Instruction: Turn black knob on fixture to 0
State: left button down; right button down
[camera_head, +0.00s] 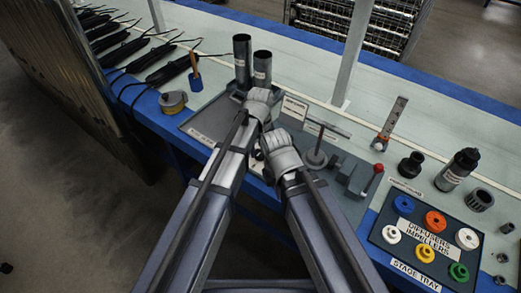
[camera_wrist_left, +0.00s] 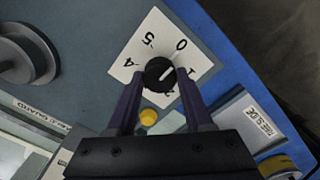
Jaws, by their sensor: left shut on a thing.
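The black knob (camera_wrist_left: 159,73) sits on a white square dial plate (camera_wrist_left: 133,60) with printed numbers in the left wrist view. In the head view my left gripper (camera_head: 258,100) is over the grey fixture (camera_head: 203,122), and the knob is hidden there. My right gripper (camera_head: 279,152) is beside it, with its fingers hidden.
A yellow button (camera_wrist_left: 148,116) is close to the knob, between the fingers. Two dark tubes (camera_head: 242,60) stand upright behind my left gripper. A red-tipped lever (camera_head: 377,170) and a parts tray (camera_head: 385,236) are to the right. Black tools (camera_head: 172,68) lie at the left.

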aim_at(261, 152)
dwell(0.3)
pick_arm(q)
jog(key=shift+c, duration=1.5)
grip_release()
notch_tip(261, 152, up, 8)
jog(key=p, duration=0.8)
jog(key=shift+f, duration=0.1)
